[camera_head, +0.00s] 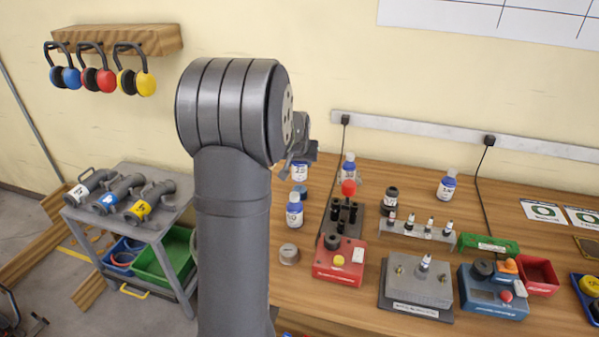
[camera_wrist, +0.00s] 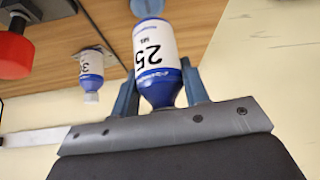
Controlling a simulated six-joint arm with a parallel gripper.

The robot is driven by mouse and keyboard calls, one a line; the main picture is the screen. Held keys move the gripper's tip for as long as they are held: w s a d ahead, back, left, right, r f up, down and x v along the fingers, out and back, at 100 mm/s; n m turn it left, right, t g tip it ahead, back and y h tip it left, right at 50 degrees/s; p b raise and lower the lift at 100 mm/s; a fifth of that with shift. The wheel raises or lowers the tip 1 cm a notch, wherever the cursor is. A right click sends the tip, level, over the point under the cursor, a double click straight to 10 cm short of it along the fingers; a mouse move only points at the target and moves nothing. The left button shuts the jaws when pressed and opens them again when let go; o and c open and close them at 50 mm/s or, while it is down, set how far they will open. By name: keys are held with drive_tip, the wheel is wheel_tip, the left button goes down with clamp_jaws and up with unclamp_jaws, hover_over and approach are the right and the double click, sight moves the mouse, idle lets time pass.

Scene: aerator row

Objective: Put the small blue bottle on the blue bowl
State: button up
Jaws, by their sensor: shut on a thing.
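My gripper (camera_head: 302,150) is shut on a small blue bottle with a white label (camera_head: 300,172), partly hidden by my arm in the head view. The wrist view is upside down; there the bottle (camera_wrist: 155,48) reads "25" and sits between the two blue fingers of my gripper (camera_wrist: 160,92), held near its neck. It is upright, over the back left of the wooden table; I cannot tell if its base touches the table.
Similar bottles stand on the table: one in front (camera_head: 294,214), one to the right (camera_head: 348,168), one further right (camera_head: 446,185). A red-topped black rack (camera_head: 345,215), red box (camera_head: 340,262), metal plate (camera_head: 415,285) and blue device (camera_head: 490,292) fill the front. The wall is close behind.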

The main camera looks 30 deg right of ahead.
sight(300, 171)
drive_tip(key=shift+f, duration=1.95)
drive_tip(key=shift+f, duration=0.2)
drive_tip(key=o, duration=1)
drive_tip(key=shift+r, duration=0.1)
drive_tip(key=shift+r, duration=0.2)
drive_tip(key=v, duration=1.2)
